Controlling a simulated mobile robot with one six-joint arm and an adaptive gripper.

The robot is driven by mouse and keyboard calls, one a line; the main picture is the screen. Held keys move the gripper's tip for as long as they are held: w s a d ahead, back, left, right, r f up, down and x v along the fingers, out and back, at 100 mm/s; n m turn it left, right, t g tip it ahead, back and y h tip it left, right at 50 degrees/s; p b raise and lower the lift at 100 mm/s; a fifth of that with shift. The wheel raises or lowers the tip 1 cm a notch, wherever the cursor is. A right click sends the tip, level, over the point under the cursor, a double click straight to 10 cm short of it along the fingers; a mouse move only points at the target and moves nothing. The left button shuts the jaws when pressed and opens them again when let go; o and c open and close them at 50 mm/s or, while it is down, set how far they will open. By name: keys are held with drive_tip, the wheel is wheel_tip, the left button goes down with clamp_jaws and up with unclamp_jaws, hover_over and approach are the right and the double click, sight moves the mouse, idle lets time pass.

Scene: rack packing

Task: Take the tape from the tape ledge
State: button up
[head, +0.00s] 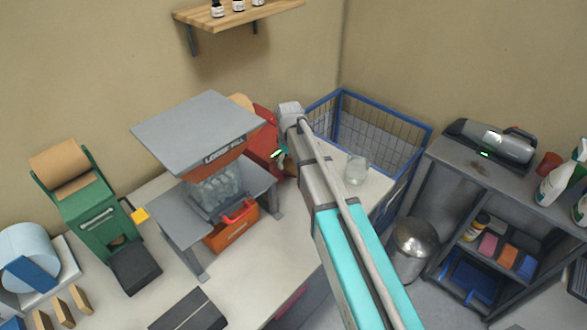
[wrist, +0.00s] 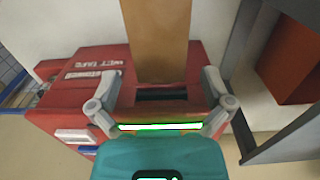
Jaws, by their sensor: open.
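The tape is a flat brown strip (wrist: 158,40) that rises from the slot of the red wet tape machine (wrist: 60,112) in the wrist view. In the head view the red machine (head: 264,140) stands at the back of the white table, partly hidden by the loose fill stand and my arm. My gripper (wrist: 160,88) is open, with one grey finger on each side of the slot and the strip's lower end. I cannot tell whether either finger touches the strip. In the head view my arm hides most of the gripper.
The grey loose fill stand (head: 198,128) with an orange drawer (head: 231,232) is left of my arm. A glass jar (head: 356,170) stands on the table at right. A blue wire basket (head: 372,132) is behind. A green paper dispenser (head: 100,222) stands at left.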

drive_tip(key=shift+f, duration=0.25)
idle(0.3)
drive_tip(key=c, duration=0.7)
